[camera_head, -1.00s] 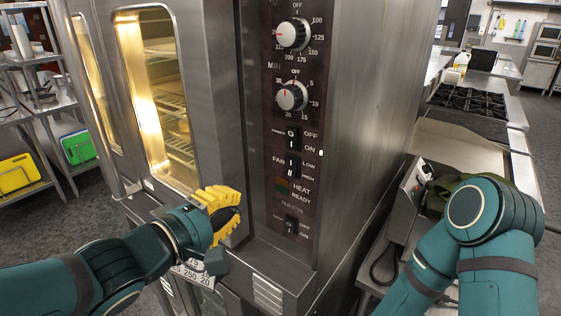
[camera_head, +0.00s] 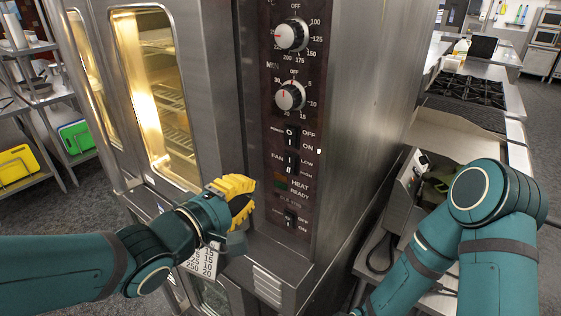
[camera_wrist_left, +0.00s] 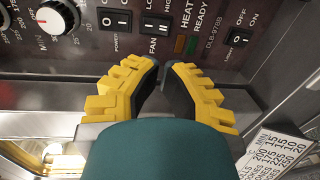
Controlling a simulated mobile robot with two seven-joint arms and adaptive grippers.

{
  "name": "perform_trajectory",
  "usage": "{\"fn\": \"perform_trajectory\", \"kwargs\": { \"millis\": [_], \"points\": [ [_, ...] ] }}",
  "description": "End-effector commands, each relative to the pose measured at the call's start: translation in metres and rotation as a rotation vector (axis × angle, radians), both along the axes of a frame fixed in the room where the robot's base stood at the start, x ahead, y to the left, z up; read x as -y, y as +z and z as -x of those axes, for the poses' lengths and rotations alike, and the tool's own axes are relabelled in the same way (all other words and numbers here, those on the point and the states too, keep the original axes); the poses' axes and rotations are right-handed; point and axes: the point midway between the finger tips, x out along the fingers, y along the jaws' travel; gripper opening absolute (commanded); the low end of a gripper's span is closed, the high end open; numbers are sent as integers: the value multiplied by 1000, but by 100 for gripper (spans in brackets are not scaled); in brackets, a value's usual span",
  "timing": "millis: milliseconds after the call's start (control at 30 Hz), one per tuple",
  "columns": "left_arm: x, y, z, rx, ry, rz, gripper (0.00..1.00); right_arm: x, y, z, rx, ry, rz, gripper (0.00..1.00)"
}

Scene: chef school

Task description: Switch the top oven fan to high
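The top oven's fan switch (camera_head: 291,162) is a small black rocker on the dark control panel, marked LOW above and HIGH below. It also shows at the top of the left wrist view (camera_wrist_left: 157,22). Its setting is too small to tell. My left gripper (camera_head: 252,199), with yellow fingers, is in front of the oven, left of and below the switch. In the left wrist view its fingertips (camera_wrist_left: 161,65) are close together, with a narrow gap and nothing between them. My right arm shows at the right, but its gripper does not.
The power switch (camera_head: 291,136) is above the fan switch and the light switch (camera_head: 290,218) below. Two dials (camera_head: 291,96) are higher up. The lit glass oven door (camera_head: 160,100) is left of the panel. A stove (camera_head: 467,90) stands behind at the right.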

Motion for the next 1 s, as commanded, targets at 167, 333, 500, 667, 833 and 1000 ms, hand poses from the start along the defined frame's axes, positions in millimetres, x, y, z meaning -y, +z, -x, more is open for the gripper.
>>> {"fn": "perform_trajectory", "kwargs": {
  "millis": [167, 333, 500, 667, 833, 1000],
  "points": [
    [7, 2, -9, -5, -3, 5, 0, 1, 22, 1, 0, 1, -3, 55],
    [12, 0, -16, -7, 2, 2, 0, 2, 37, 1, 0, 0, -6, 55],
    [26, -7, -34, -4, 1, 3, 0, 2, 30, 1, 0, 0, -5, 55],
    [42, -11, -55, -3, -2, 2, 0, 1, 22, 1, 0, 0, -4, 55],
    [54, -13, -73, -4, 0, 0, 0, 1, 20, 1, 0, 0, -4, 55],
    [62, -13, -83, -2, 1, 0, 0, 1, 21, 1, 0, 0, -4, 55]
  ]
}}
